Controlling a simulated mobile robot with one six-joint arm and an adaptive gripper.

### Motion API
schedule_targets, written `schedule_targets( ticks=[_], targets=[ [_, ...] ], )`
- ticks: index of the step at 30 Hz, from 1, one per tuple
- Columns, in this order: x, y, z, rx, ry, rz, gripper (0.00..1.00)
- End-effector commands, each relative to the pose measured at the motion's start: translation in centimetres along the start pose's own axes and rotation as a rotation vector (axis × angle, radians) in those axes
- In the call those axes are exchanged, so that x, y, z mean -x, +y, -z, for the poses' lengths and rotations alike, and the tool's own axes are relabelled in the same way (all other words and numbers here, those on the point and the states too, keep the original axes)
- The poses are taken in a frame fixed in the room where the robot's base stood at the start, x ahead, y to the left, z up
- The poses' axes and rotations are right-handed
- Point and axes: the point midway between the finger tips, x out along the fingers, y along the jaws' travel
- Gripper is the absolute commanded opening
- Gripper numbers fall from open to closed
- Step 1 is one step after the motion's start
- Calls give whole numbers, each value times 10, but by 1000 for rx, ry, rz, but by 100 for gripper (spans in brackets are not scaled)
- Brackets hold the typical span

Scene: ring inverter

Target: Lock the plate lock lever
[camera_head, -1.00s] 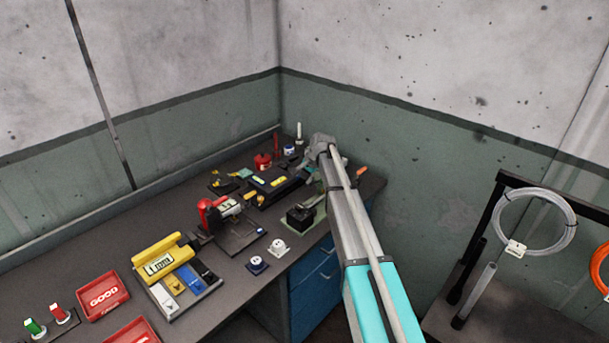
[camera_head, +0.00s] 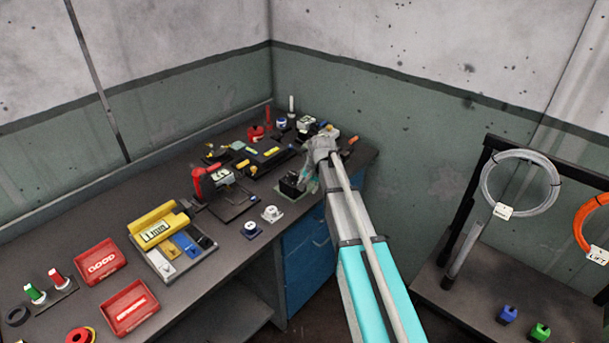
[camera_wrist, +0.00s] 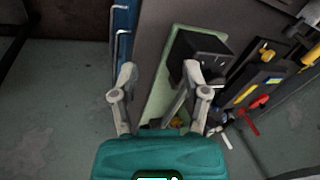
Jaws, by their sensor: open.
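A black block (camera_head: 290,187) sits on a pale green plate near the bench's front right edge. In the wrist view the black block (camera_wrist: 205,48) and the green plate (camera_wrist: 163,85) lie beneath and beside my right finger. My gripper (camera_wrist: 158,76) is open, with nothing between its fingers. In the head view my gripper (camera_head: 313,180) is just right of the block. I cannot tell which part is the plate lock lever. A small red handle (camera_wrist: 252,105) shows on a black fixture to the right in the wrist view.
A black fixture with yellow labels (camera_head: 268,154) stands behind the block. A red clamp-like device (camera_head: 204,180) and a yellow display unit (camera_head: 157,231) stand to the left. Blue drawers (camera_head: 309,255) lie below the bench edge. A rack with cable coils (camera_head: 521,184) stands right.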

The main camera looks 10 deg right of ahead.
Motion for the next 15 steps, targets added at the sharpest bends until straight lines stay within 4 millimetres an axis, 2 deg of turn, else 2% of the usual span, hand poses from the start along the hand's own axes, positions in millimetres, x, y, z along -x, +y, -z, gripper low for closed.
schedule_targets(
  ticks=[1, 5, 9, 15],
  targets=[
    [-2, 13, -18, 25, -6, -13, 60],
    [-4, 45, -60, 118, -26, -61, 60],
    [-6, 90, -118, 248, -62, -127, 60],
    [-4, 144, -185, 410, -119, -205, 60]
  ],
)
